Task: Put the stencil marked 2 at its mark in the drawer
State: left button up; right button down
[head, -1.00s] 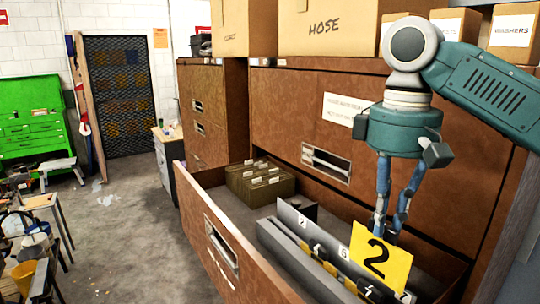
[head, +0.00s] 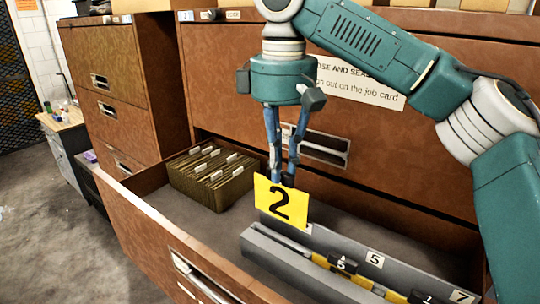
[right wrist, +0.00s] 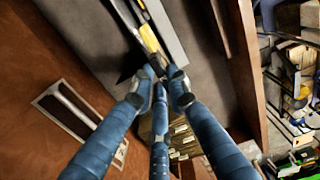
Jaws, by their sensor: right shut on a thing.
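The stencil marked 2 (head: 281,203) is a yellow plate with a black 2, upright and slightly tilted. My right gripper (head: 288,182) points down and is shut on its top edge; in the right wrist view the fingertips (right wrist: 158,88) meet on it, and the plate is seen almost edge-on. The stencil is in front of the left end of a grey rack (head: 320,236) in the open drawer (head: 160,235). I cannot tell whether it touches the rack. The rack's back wall bears labels 5 (head: 375,259) and 7 (head: 462,297). Any mark behind the stencil is hidden. My left gripper is out of view.
Olive hanging files (head: 212,178) with white tabs stand in the drawer left of the stencil. Several yellow and black pieces (head: 345,272) lie in the rack to the right. The cabinet front (head: 360,170) rises close behind; the drawer floor has bare room.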

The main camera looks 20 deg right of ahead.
aim_at(280, 187)
jog(key=shift+s+f, duration=0.15)
jog(key=shift+f, duration=0.7)
jog(key=f, duration=0.2)
jog(key=shift+w+a+f, duration=0.2)
jog(key=shift+w+f, duration=0.2)
jog(key=shift+f, duration=0.1)
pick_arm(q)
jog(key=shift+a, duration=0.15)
pick_arm(e)
jog(key=shift+s+f, duration=0.1)
jog(key=shift+f, duration=0.05)
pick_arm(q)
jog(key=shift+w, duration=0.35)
